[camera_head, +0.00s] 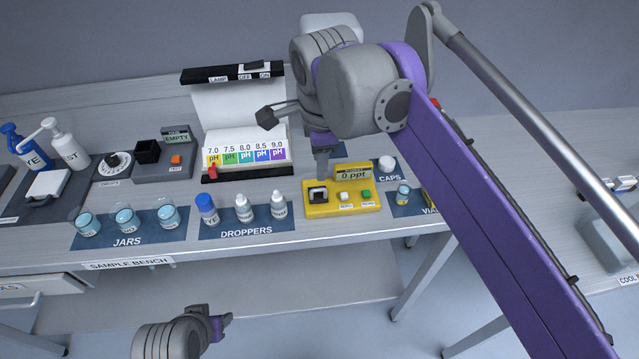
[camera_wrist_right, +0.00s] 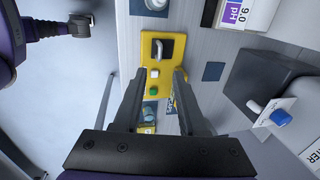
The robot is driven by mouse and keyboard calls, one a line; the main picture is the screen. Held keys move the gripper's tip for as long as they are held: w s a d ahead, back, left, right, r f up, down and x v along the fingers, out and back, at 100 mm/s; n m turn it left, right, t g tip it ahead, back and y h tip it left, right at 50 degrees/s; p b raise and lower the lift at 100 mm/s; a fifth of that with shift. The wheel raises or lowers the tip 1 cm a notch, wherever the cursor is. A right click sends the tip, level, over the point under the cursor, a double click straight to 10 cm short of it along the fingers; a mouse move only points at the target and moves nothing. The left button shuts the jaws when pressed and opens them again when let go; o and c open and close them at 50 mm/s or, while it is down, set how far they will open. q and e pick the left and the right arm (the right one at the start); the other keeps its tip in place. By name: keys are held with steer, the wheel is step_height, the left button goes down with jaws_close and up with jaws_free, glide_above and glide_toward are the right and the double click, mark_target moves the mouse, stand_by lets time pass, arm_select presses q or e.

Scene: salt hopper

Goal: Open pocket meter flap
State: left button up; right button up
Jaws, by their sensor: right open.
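The yellow pocket meter (camera_head: 344,209) lies on the bench below my right gripper (camera_head: 322,160). Its display reads 0 ppt. A dark, square flap area (camera_head: 317,194) is at its left end, with a pale patch in it. I cannot tell the flap's exact position. In the right wrist view, the meter (camera_wrist_right: 149,62) lies beyond the fingertips of my open, empty right gripper (camera_wrist_right: 160,76); the dark flap area (camera_wrist_right: 166,48) is at its far end. My left gripper (camera_head: 221,322) is low in front of the bench, away from the meter; its jaw state is unclear.
Dropper bottles (camera_head: 243,207) stand left of the meter, and jars (camera_head: 126,219) farther left. A pH colour chart stand (camera_head: 248,172) is behind them. A white cap (camera_head: 387,163) and a vial (camera_head: 403,194) are at the right. Bare bench lies in front of the meter.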

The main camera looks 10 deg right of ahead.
steer(key=b, duration=0.1)
glide_above(319, 200)
step_height(319, 200, down, 9)
steer(key=shift+r, duration=0.15)
jaws_close()
